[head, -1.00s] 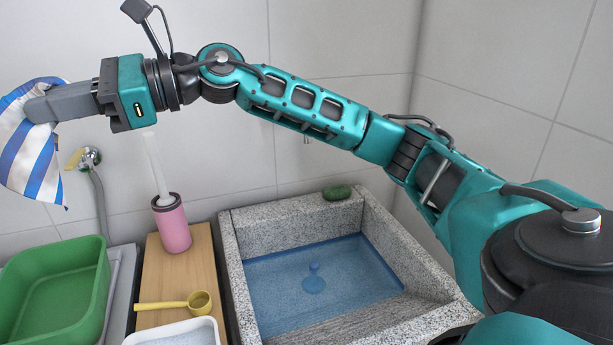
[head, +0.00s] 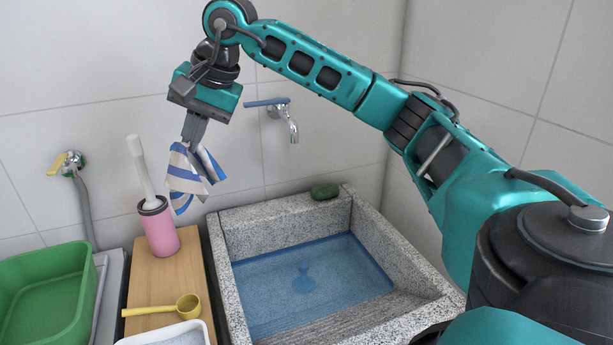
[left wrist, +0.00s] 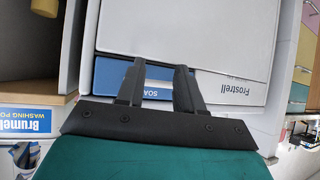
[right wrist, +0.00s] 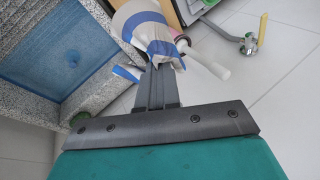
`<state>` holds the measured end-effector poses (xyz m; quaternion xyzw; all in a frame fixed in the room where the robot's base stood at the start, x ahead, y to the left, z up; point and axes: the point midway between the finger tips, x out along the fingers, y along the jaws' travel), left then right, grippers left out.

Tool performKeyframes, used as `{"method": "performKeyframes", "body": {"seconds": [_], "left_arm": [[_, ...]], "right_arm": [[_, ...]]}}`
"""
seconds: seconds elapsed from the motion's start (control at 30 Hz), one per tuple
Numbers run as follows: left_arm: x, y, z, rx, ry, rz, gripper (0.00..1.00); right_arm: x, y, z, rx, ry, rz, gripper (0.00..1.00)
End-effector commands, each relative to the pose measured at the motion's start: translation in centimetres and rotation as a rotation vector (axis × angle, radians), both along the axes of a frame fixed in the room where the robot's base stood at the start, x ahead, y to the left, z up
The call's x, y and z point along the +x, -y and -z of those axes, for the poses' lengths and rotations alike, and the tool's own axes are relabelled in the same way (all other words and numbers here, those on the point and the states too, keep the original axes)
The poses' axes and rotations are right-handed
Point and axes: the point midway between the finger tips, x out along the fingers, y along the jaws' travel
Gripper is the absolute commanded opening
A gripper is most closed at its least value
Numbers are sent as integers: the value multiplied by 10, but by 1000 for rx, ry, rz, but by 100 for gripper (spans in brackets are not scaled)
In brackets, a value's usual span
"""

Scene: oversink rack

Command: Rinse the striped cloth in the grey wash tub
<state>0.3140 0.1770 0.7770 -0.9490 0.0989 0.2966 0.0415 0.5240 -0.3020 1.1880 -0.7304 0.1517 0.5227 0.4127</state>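The blue-and-white striped cloth (head: 187,178) hangs from my right gripper (head: 191,138), which points down above the pink brush holder and the sink's left rear corner. In the right wrist view the fingers (right wrist: 158,85) are together on the cloth (right wrist: 146,30). The grey speckled wash tub (head: 335,318) holds blue water (head: 318,280), with a blue plug-like piece in it. The cloth is above and left of the tub, apart from the water. My left gripper (left wrist: 160,85) is open and empty in the left wrist view, facing a white appliance front.
A pink holder (head: 162,230) with a white-handled brush stands on a wooden board (head: 180,275), near a yellow scoop (head: 165,309). A green basin (head: 85,295) is at left. A wall tap (head: 290,125) overhangs the tub's rear. A green soap-like piece (head: 324,191) lies on the rim.

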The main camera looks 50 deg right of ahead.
Motion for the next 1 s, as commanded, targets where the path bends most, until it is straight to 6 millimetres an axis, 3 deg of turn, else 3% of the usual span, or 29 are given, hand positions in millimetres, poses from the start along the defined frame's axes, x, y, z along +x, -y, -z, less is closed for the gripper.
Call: {"method": "performKeyframes", "body": {"seconds": [0.2,0.4,0.67,1.0], "left_arm": [[1,0,-1,0,2,0,36],[2,0,-1,0,5,0,36],[3,0,-2,0,6,0,36],[3,0,-2,0,6,0,36]], "right_arm": [[-13,61,-4,-271,-67,-4,0],[-27,97,-12,-423,-137,-1,0],[-35,111,-9,-481,-176,1,0],[-35,111,47,-481,-177,1,0]]}}
